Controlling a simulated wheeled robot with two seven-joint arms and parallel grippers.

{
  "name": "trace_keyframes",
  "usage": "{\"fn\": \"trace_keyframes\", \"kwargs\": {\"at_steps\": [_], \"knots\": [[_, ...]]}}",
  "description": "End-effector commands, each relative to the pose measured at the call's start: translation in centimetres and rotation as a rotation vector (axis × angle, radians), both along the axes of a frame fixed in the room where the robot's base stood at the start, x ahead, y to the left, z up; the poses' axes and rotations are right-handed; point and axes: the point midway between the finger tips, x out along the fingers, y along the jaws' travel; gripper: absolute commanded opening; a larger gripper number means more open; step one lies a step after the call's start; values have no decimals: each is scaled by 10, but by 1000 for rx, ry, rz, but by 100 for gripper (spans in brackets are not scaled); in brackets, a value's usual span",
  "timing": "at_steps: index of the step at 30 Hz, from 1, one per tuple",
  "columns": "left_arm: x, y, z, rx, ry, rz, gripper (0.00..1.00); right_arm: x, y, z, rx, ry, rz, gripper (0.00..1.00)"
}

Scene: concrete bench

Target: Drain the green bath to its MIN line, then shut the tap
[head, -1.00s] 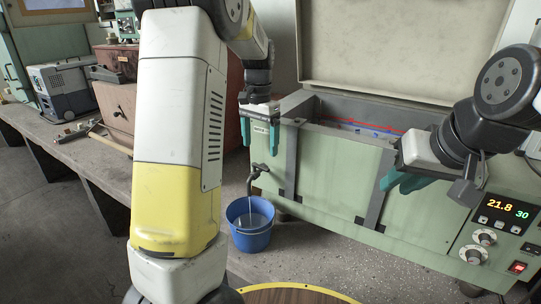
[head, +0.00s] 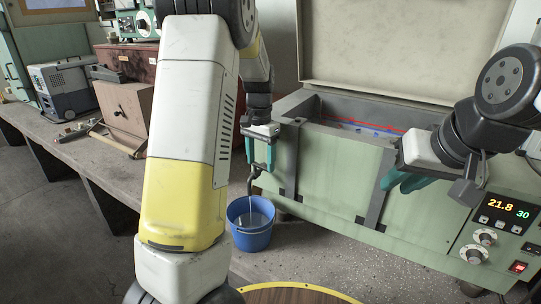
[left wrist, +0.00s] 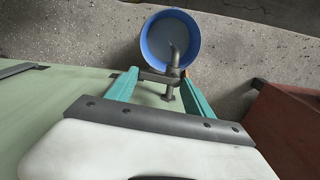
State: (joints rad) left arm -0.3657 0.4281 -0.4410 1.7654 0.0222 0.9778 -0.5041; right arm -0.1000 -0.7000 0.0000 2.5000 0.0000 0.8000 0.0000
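The green bath (head: 335,180) stands at the right with its lid up. A red line and a blue line show on its inner wall; which is MIN, and the liquid level, I cannot make out. The grey tap (head: 254,183) is low on its left end, with a thin stream falling into the blue bucket (head: 240,240). My left gripper (head: 260,168) is open over the tap. In the left wrist view the tap (left wrist: 173,70) lies between its teal fingers, with no clear contact. My right gripper (head: 402,184) hangs before the bath's front; its finger gap is unclear.
The bath's panel (head: 503,208) reads 21.8 and 30, above knobs and a lit red switch. A concrete bench (head: 95,175) at the left holds a brown box (head: 125,108) and instruments. Speckled floor around the bucket is open.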

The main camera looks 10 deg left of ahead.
Motion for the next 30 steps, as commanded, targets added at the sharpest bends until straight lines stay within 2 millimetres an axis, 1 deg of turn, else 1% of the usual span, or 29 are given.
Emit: {"fn": "trace_keyframes", "kwargs": {"at_steps": [1,2,5,10,18,19,21,22,30], "knots": [[0,0,0,-1,0,0,23,0,0,0,0,0,0,24],[0,0,0,-1,0,0,20,0,0,0,0,0,0,24],[0,-1,0,-1,0,24,20,0,0,0,0,0,0,24],[2,-1,0,0,2,111,20,0,0,0,0,0,0,24],[2,-2,0,-1,1,121,20,0,0,0,0,0,0,24],[2,-2,0,-1,2,121,64,0,0,0,0,0,0,24],[2,-2,0,-1,1,121,78,0,0,0,0,0,0,24],[2,-2,0,-1,1,121,82,0,0,0,0,0,0,24],[3,-1,0,0,1,120,82,0,0,0,0,0,0,24]]}}
